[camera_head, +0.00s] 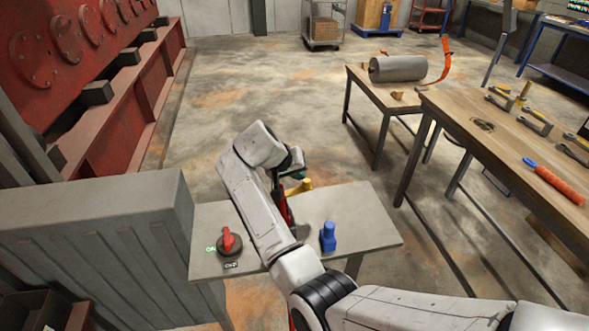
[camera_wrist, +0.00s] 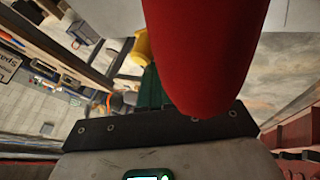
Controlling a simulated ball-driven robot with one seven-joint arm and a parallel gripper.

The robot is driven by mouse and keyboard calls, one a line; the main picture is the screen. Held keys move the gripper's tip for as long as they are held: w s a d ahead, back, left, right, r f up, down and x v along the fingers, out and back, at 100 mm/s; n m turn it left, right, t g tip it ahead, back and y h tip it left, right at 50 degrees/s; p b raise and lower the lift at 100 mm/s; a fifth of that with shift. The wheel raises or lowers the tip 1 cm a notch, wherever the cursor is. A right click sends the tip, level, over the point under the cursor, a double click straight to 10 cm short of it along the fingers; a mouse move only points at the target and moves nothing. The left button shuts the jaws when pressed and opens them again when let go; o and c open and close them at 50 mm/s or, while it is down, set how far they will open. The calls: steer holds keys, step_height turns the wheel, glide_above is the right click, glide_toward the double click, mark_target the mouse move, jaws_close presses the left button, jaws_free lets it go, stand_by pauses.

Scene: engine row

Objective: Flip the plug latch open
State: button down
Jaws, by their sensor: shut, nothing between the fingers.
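A grey panel (camera_head: 360,207) on a stand carries a blue plug-like piece (camera_head: 328,237) and a yellow piece (camera_head: 301,187), which also shows in the wrist view (camera_wrist: 141,46). An upright red piece (camera_head: 284,207) is partly hidden behind my arm in the head view. A big red rounded piece (camera_wrist: 205,50) fills the middle of the wrist view, very near the camera. My gripper (camera_wrist: 150,88) shows as green fingers, shut and empty, partly covered by the red piece and close to the yellow piece. Which piece is the latch, and any contact, I cannot tell.
A red rotary knob (camera_head: 230,242) with ON and OFF labels sits at the panel's left. A grey ribbed box (camera_head: 100,240) stands left of it. A wooden workbench (camera_head: 470,105) with tools is at right. The floor (camera_head: 260,90) behind is open.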

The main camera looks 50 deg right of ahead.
steer(key=shift+s+m+g, duration=0.25)
steer(key=shift+m+g, duration=0.05)
steer(key=shift+m, duration=0.2)
stand_by(0.4)
